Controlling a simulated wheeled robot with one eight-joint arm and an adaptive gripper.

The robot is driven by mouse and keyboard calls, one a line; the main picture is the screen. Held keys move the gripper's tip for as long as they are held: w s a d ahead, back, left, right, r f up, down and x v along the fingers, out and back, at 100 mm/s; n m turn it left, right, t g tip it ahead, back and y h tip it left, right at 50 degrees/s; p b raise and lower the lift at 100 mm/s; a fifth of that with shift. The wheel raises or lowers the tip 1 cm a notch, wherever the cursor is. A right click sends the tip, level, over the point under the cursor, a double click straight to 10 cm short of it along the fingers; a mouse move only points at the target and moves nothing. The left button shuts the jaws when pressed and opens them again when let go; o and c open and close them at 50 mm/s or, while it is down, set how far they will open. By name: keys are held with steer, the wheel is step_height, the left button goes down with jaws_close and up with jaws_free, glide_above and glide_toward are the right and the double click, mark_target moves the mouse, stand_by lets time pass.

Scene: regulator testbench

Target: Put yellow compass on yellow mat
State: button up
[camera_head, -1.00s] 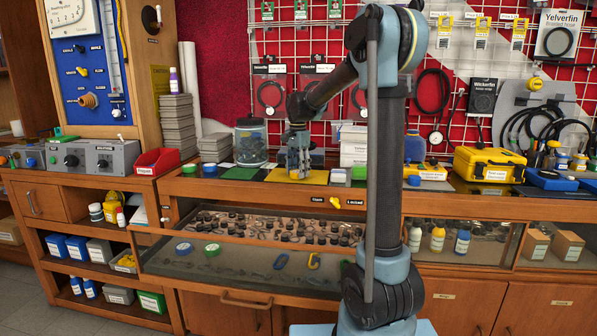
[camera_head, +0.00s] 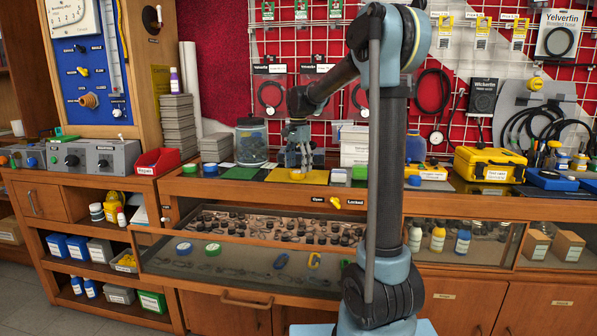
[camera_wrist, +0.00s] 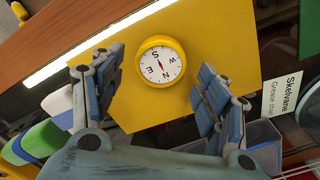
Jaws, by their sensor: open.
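The yellow compass (camera_wrist: 160,62), a round yellow case with a white lettered dial, lies face up on the yellow mat (camera_wrist: 225,45) in the wrist view. In the head view the compass (camera_head: 297,174) is a small yellow spot on the yellow mat (camera_head: 278,176) on the counter. My gripper (camera_head: 298,162) is just above it, pointing down. In the wrist view my gripper (camera_wrist: 160,72) is open, with one finger on each side of the compass and gaps between. Nothing is held.
A green mat (camera_head: 240,173) lies left of the yellow mat, with a glass jar (camera_head: 251,148) behind it. Small green (camera_head: 190,169) and blue (camera_head: 210,169) round items stand further left. A white box (camera_head: 354,146) is behind right. A yellow lever (camera_head: 335,202) is on the counter front.

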mark_target(298, 171)
step_height(298, 171, up, 10)
stand_by(0.5)
steer(key=shift+r, duration=0.1)
